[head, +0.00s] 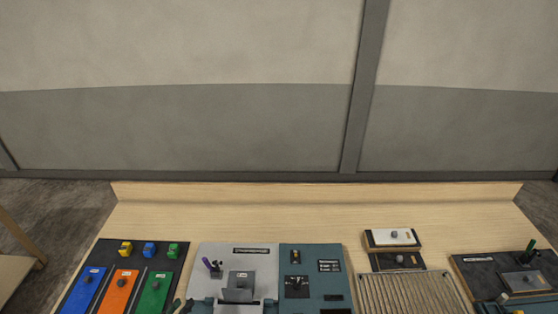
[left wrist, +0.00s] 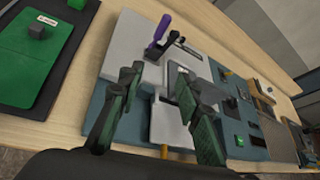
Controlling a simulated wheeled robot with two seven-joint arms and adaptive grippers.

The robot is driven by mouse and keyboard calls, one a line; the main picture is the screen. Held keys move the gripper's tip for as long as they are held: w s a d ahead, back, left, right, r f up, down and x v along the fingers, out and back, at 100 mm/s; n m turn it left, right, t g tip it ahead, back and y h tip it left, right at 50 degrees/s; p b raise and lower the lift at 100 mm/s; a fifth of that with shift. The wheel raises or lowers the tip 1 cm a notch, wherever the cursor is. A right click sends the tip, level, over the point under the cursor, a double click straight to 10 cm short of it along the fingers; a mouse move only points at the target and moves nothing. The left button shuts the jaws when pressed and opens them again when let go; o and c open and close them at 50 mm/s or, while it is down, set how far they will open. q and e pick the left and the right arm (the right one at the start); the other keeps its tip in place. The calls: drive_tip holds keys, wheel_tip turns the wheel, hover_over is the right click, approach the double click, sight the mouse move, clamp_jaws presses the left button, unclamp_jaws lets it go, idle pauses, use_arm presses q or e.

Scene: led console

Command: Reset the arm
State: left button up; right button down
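My left gripper (left wrist: 158,115) is open and empty in the left wrist view. Its two dark green fingers stand apart over the pale grey panel with a purple-handled lever. In the head view only dark tips of my left gripper (head: 183,306) show at the bottom edge, beside that pale panel (head: 207,257). The purple lever (head: 211,265) leans on this panel; it also shows in the left wrist view (left wrist: 158,32). A grey raised block (head: 240,281) sits next to it. Whether the fingers touch the panel I cannot tell. I do not see my right gripper.
A dark board (head: 100,250) with blue, orange and green plates lies left. A teal panel (head: 310,258) adjoins the pale one. A ribbed tray (head: 410,290), a small white-topped box (head: 392,238) and a green-handled lever panel (head: 480,270) lie right. The table's back strip is clear.

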use_arm(q)
drive_tip(key=s+a+f+n+g+y, duration=0.1)
drive_tip(key=s+a+n+g+y, duration=0.4)
drive_tip(key=n, duration=1.6)
drive_tip(key=s+d+f+n+g, duration=0.1)
drive_tip(key=s+f+n+g, duration=0.15)
drive_tip(key=s+n, duration=0.45)
drive_tip(key=s+d+f+n+g, duration=0.1)
drive_tip(key=s+f+n, duration=0.2)
drive_tip(key=s+n, duration=0.4)
drive_tip(key=s+d+f+m+g+h+b, duration=0.15)
drive_tip(key=f+b, duration=0.35)
drive_tip(key=f, duration=1.6)
drive_tip(key=s+f+n+y+b, duration=0.15)
drive_tip(key=f+b, duration=0.45)
drive_tip(key=f, duration=1.5)
drive_tip(key=s+f+b, duration=0.4)
drive_tip(key=s+f, duration=0.6)
drive_tip(key=f, duration=0.2)
drive_tip(key=s+f+m+g+h+b, duration=0.1)
drive_tip(key=s+f+b, duration=0.2)
drive_tip(key=s+f, duration=0.7)
wheel_tip(320, 180, down, 3)
drive_tip(key=shift+d+r+m+g+b, duration=0.1)
drive_tip(key=shift+d+m+g+b, duration=0.1)
drive_tip(key=shift+m+g+b, duration=0.15)
